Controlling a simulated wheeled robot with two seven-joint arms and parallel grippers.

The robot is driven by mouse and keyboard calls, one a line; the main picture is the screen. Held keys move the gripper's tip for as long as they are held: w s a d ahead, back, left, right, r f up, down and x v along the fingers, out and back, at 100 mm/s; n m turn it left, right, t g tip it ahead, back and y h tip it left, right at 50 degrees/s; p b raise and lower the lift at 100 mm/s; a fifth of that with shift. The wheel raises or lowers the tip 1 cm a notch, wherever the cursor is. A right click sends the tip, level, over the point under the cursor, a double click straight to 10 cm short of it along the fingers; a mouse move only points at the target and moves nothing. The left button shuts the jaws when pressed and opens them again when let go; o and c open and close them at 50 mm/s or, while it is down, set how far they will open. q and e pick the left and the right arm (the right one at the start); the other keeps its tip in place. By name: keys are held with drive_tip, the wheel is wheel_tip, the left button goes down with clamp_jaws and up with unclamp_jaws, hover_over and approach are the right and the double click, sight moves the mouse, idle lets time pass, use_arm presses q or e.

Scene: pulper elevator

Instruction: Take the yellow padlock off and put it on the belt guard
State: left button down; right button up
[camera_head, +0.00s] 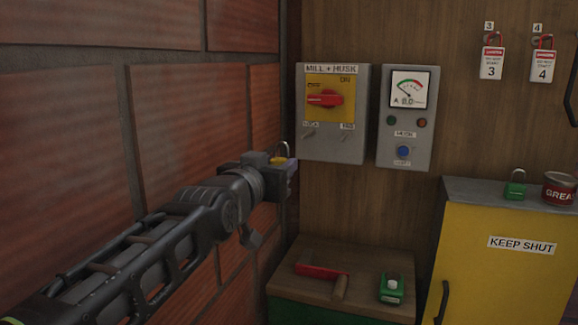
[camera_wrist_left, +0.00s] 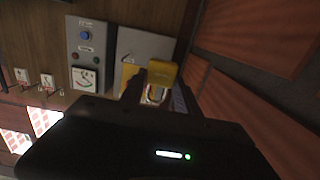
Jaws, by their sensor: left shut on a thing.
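My left gripper (camera_head: 284,164) is shut on the yellow padlock (camera_head: 278,160), in front of the brick wall and left of the switch box. The padlock's shackle points up in the head view, clear of the switch box. The padlock's yellow body (camera_wrist_left: 164,74) also shows at the jaws in the left wrist view. The grey MILL + HUSK switch box (camera_head: 333,145) has a yellow plate and a red handle (camera_head: 325,99). No padlock shows on that handle. A yellow cabinet marked KEEP SHUT (camera_head: 490,285) stands at right; I cannot tell whether it is the belt guard. My right gripper is not in view.
A green padlock (camera_head: 515,186) and a red tin (camera_head: 560,190) stand on the cabinet's grey top.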

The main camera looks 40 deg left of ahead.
use_arm(q)
drive_tip(key=v, duration=0.2)
drive_tip(key=shift+s+d, duration=0.15)
drive_tip(key=shift+s, duration=0.2)
idle(0.7)
